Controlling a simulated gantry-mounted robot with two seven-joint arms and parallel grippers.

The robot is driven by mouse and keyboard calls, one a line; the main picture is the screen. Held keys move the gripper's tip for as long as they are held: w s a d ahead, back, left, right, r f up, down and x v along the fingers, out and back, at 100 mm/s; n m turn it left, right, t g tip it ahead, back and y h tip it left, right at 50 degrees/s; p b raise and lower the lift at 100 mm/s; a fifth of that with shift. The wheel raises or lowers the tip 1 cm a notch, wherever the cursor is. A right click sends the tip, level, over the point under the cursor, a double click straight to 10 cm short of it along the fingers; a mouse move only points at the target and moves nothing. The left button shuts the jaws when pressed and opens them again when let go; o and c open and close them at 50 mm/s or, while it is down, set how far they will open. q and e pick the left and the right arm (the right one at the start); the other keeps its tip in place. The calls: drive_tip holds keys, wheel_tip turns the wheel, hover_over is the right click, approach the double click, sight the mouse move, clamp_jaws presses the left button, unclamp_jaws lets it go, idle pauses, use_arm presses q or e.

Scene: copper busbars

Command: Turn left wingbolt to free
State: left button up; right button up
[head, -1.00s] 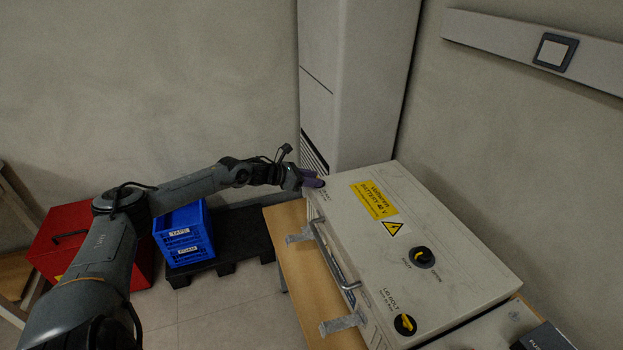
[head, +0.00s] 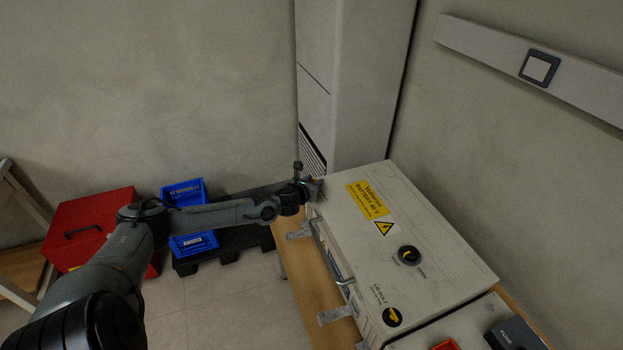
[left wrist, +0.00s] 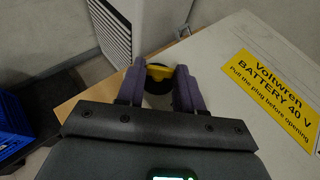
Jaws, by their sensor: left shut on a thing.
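The left wingbolt (left wrist: 159,72) is a yellow wing on a black round base at the far left corner of the battery box lid (head: 430,215). My left gripper (left wrist: 160,80) has its purple fingers on either side of the yellow wing and is shut on it. In the head view my left gripper (head: 316,189) is at that lid corner and hides the wingbolt. A second yellow wingbolt (head: 392,317), beside "LID BOLT" lettering, sits at the lid's near corner. My right gripper is not in view.
A black knob with a yellow mark (head: 409,256) sits mid-lid. A handle (head: 332,255) and latches (head: 338,314) line the box's left side. Blue crates (head: 193,243) and a red toolbox (head: 88,230) stand left. A grey cabinet (head: 350,90) rises behind the corner.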

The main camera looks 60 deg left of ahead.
use_arm(q)
drive_tip(key=shift+w+d+n+g+y, duration=0.15)
drive_tip(key=shift+n+g+y, duration=0.15)
drive_tip(key=shift+n+y, duration=0.2)
drive_tip(key=shift+w+d+n+g+y, duration=0.1)
drive_tip(key=shift+n+g+y, duration=0.2)
drive_tip(key=shift+n+y, duration=0.2)
drive_tip(key=n+g+y+b, duration=0.2)
drive_tip(key=n+g, duration=0.1)
drive_tip(key=shift+w+d+n+y, duration=0.2)
drive_tip(key=shift+w+n+y, duration=0.1)
drive_tip(key=n+g+y, duration=0.1)
drive_tip(key=n+g, duration=0.1)
drive_tip(key=shift+w+d+g, duration=0.1)
drive_tip(key=shift+w+g, duration=0.05)
drive_tip(key=shift+g, duration=0.15)
drive_tip(key=shift+w+n+g, duration=0.1)
drive_tip(key=shift+n+g, duration=0.7)
drive_tip(key=shift+g, duration=0.1)
drive_tip(key=o, duration=1)
drive_tip(key=shift+o, duration=0.2)
